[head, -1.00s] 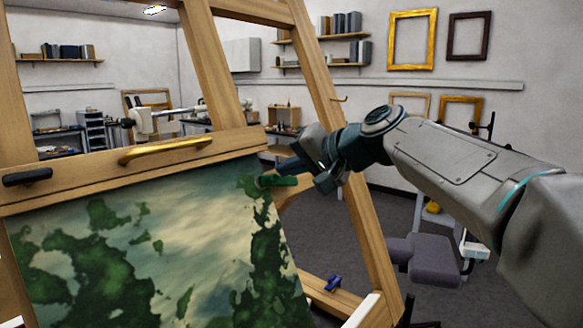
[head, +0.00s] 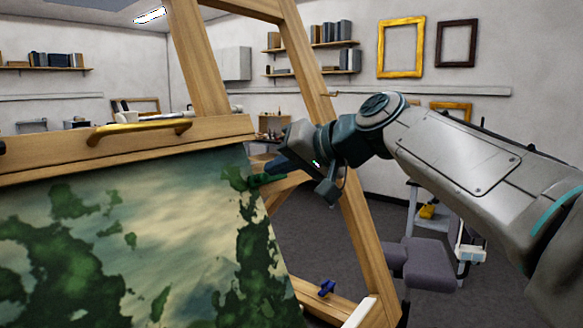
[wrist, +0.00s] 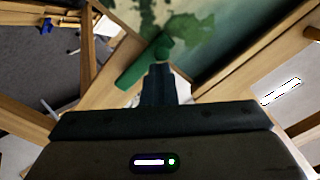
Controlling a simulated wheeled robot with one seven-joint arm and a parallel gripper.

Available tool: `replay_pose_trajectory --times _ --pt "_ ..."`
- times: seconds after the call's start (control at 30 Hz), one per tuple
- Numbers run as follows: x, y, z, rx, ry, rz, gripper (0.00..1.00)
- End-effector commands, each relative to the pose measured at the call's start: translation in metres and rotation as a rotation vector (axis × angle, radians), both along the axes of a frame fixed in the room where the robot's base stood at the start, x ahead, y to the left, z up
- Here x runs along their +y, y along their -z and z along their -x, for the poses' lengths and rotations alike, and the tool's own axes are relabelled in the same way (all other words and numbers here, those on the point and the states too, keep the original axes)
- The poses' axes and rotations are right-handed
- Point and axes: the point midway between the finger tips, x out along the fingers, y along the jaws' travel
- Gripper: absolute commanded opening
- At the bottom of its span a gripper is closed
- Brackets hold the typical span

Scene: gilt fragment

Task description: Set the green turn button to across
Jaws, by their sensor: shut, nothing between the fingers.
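The green turn button (head: 268,181) sits at the upper right corner of the painting (head: 165,235), on the wooden easel (head: 130,147). In the head view it slants slightly, right end higher, partly behind my gripper. In the wrist view the green turn button (wrist: 137,73) is a bar slanting from lower left up to a rounded green end near the painting. My gripper (head: 272,167) is shut and empty. In the wrist view its fingertips (wrist: 160,68) are right beside the bar near its rounded end; I cannot tell whether they touch.
A brass handle (head: 138,130) is on the easel's crossbar. A blue turn button (head: 326,288) is on the lower right rail. The easel's right leg (head: 360,225) stands just beyond my gripper. A grey padded stool (head: 430,262) is to the right.

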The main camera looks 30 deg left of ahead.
Motion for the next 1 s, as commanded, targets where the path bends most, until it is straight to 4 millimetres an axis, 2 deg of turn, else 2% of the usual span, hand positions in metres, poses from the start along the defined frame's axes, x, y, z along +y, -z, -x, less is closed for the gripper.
replay_pose_trajectory --times 0.27,0.77,1.0 --pt "-0.001 -0.002 -0.001 0.002 0.003 0.0 0.0" --pt "-0.002 -0.019 -0.003 0.002 0.005 0.0 0.0" --pt "-0.005 -0.039 -0.017 0.004 0.009 0.0 0.0"
